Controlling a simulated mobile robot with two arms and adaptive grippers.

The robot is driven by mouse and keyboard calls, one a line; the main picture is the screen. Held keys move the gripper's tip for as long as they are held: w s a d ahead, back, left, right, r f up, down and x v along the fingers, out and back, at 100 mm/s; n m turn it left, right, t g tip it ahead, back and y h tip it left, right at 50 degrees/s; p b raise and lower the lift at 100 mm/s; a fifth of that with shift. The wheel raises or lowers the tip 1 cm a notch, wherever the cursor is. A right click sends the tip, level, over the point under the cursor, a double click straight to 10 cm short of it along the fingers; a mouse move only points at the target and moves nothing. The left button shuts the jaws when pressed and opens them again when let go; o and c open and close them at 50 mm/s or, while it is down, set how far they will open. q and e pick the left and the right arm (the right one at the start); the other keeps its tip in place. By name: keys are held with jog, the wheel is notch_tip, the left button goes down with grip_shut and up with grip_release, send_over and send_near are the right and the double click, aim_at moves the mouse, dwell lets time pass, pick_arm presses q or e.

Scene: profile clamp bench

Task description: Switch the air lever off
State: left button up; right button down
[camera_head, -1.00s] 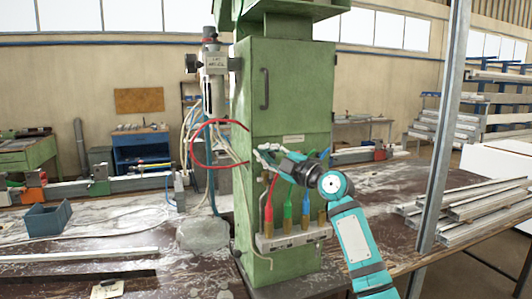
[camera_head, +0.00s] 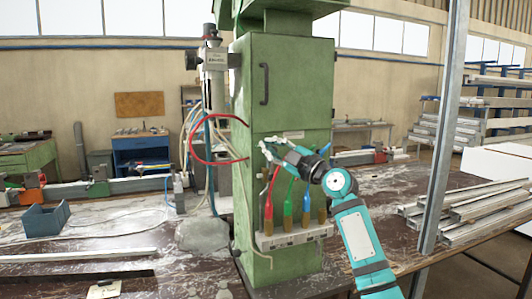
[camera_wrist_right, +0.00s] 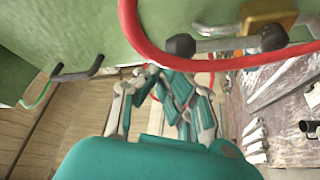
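In the right wrist view, a metal bar with dark rounded ends (camera_wrist_right: 228,43) sits beside a brass block (camera_wrist_right: 268,16) on the green surface. It looks like the air lever, but I cannot tell its setting. A red hose (camera_wrist_right: 142,43) passes close to it. In the head view I cannot make the lever out clearly. My right gripper (camera_head: 268,147) is in front of the green cabinet (camera_head: 290,85), around mid-height, above the coloured hoses. Its fingers look spread and hold nothing visible; in the wrist view they are apart from the bar. My left gripper is not in view.
Red, green and blue hoses (camera_head: 288,206) rise from a pale manifold (camera_head: 292,236) below my right gripper. A red hose loop (camera_head: 192,150) sticks out left of the cabinet. A metal post (camera_head: 440,140) stands to the right, near stacked profiles (camera_head: 470,212).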

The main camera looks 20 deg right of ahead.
jog(key=d+f+m+t+h+p, duration=0.1)
jog(key=d+f+m+h, duration=0.3)
jog(key=m, duration=0.8)
jog(key=d+f+m+t+h, duration=0.3)
jog(key=d+m+h, duration=0.3)
jog(key=m+h, duration=0.3)
jog(key=shift+w+d+f+m+h+p, duration=0.2)
jog(key=shift+d+f+m+h+p, duration=0.15)
jog(key=shift+m, duration=1.65)
